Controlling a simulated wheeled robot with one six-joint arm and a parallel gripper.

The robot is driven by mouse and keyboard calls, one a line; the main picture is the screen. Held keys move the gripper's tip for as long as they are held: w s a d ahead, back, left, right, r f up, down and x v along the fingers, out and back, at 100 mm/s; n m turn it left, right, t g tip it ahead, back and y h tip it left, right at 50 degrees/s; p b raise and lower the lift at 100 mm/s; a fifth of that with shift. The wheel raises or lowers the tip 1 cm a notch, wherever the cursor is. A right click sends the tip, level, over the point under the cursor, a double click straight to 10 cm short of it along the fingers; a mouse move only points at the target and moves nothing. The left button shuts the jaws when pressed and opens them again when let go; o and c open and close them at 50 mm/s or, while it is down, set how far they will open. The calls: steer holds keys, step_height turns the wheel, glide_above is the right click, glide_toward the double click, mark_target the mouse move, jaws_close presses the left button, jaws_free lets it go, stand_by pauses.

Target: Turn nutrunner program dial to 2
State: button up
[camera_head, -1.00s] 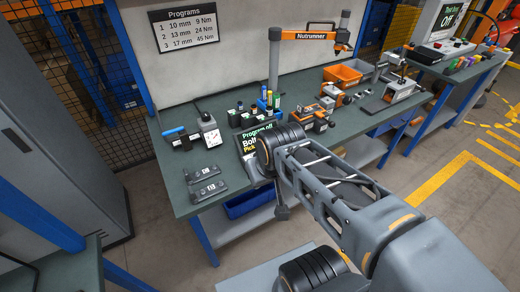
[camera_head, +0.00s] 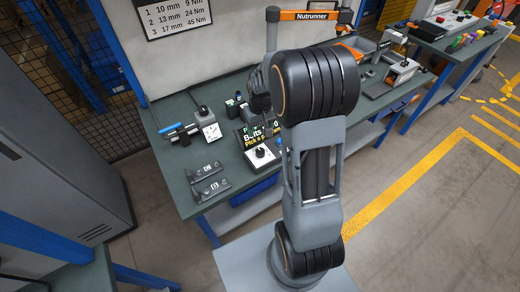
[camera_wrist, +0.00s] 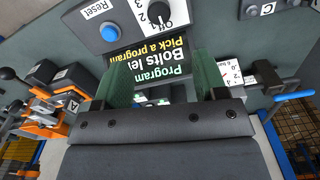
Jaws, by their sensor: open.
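A blue Reset button (camera_wrist: 110,33) sits beside the dial. A grey tool with a blue handle (camera_head: 170,128) and two dark labelled blocks (camera_head: 210,188) are on the bench (camera_head: 172,165). The Nutrunner stand (camera_head: 272,35) rises behind. A programs chart (camera_head: 172,15) hangs on the wall.

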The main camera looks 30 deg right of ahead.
mark_target(260, 151)
step_height(260, 151, down, 14)
steer(key=shift+w+d+f+p, duration=0.1)
steer(key=shift+w+f+p, duration=0.05)
steer(key=shift+p, duration=0.85)
steer(key=c, duration=0.9)
steer(key=shift+c, duration=0.2)
